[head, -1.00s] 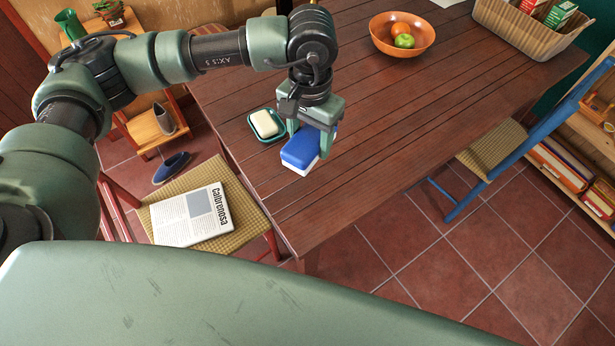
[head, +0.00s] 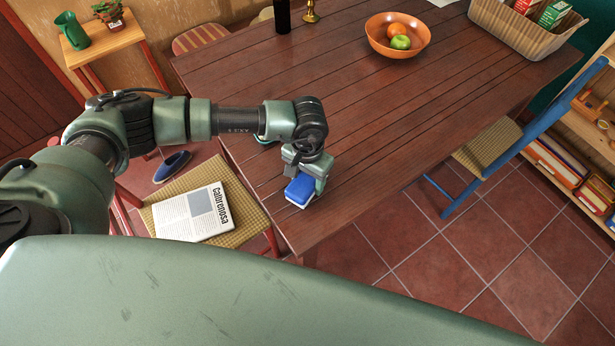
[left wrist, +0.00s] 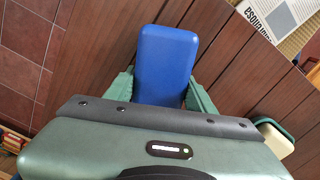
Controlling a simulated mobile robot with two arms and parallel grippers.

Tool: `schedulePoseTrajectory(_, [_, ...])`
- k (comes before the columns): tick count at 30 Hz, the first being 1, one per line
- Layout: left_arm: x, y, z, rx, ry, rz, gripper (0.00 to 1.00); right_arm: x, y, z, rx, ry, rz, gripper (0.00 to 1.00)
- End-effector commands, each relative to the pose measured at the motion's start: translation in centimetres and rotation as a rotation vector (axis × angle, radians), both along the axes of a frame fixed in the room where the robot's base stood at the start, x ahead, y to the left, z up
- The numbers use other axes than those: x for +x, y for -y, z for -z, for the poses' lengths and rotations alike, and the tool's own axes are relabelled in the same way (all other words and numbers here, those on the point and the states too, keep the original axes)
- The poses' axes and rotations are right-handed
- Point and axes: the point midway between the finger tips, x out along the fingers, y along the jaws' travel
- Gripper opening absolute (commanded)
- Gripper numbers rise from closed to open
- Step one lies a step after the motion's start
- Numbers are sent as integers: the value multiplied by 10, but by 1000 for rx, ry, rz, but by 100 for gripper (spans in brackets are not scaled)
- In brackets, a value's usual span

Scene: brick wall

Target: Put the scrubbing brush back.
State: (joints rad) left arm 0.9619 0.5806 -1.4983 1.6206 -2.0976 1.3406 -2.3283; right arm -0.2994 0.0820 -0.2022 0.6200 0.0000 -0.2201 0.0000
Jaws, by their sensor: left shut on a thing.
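The scrubbing brush (head: 300,190) has a blue back and a pale underside. My left gripper (head: 304,177) is shut on it at the near edge of the wooden table (head: 300,90). In the left wrist view the brush's blue back (left wrist: 167,62) lies between the two green fingers of the gripper (left wrist: 160,90). I cannot tell whether its underside touches the table. My right gripper is not in view.
A soap dish (left wrist: 275,135) with soap shows at the left wrist view's right edge. An orange bowl (head: 374,36) of fruit and a basket (head: 520,40) stand farther back. A chair with a newspaper (head: 193,214) is at left. The tabletop's middle is clear.

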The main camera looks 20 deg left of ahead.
Motion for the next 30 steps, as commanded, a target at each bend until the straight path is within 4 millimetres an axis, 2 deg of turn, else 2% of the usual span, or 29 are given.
schedulePoseTrajectory(9, [0,0,4,-1,1,-1,16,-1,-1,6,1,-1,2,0])
schedulePoseTrajectory(10, [0,0,3,-1,0,-1,60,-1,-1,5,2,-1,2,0])
schedulePoseTrajectory(12, [0,0,2,-1,0,-1,76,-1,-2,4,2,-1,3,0])
schedulePoseTrajectory(25, [1,0,-4,-1,2,-1,76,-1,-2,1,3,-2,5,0])
schedulePoseTrajectory(30, [3,0,-33,-3,6,0,76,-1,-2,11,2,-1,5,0])
